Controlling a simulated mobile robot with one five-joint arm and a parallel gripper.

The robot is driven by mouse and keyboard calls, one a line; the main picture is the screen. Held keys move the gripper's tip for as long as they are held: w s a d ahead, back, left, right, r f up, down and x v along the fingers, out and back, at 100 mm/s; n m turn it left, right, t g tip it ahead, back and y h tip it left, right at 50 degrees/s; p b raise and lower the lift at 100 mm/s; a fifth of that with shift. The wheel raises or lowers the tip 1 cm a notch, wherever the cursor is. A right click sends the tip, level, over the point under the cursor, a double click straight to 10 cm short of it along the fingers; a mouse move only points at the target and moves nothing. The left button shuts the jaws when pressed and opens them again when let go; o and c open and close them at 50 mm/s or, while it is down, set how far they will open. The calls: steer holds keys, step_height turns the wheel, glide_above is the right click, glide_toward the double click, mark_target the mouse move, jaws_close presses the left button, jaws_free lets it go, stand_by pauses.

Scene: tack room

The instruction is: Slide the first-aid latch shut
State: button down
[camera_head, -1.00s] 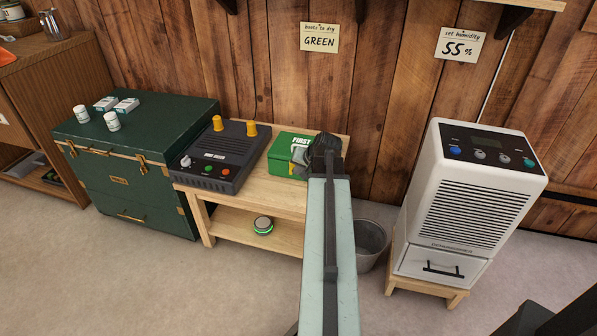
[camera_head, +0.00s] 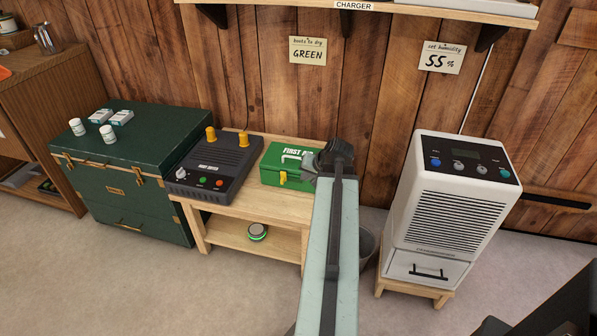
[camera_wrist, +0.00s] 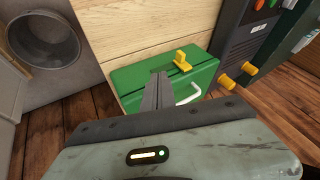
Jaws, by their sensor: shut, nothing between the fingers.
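The green first-aid box (camera_head: 272,166) sits on the right part of the low wooden bench. Its yellow latch (camera_head: 283,178) is on the front face, and its white handle (camera_head: 291,155) is on top. In the wrist view the box (camera_wrist: 125,80) lies right below the fingers, with the yellow latch (camera_wrist: 182,61) just beyond them and the white handle (camera_wrist: 189,94) to their right. My gripper (camera_wrist: 158,78) is shut and empty, over the box. In the head view my gripper (camera_head: 309,164) is at the box's right end and hides part of it. I cannot tell whether it touches the box.
A dark boot dryer (camera_head: 215,163) with yellow posts stands left of the box on the bench (camera_head: 245,208). A green trunk (camera_head: 130,175) stands further left. A metal bucket (camera_head: 367,247) and white dehumidifier (camera_head: 455,205) stand to the right. A shelf (camera_head: 400,13) overhangs the back wall.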

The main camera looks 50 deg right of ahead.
steer(key=shift+p+v, duration=0.45)
steer(key=shift+v, duration=0.8)
steer(key=shift+f, duration=0.1)
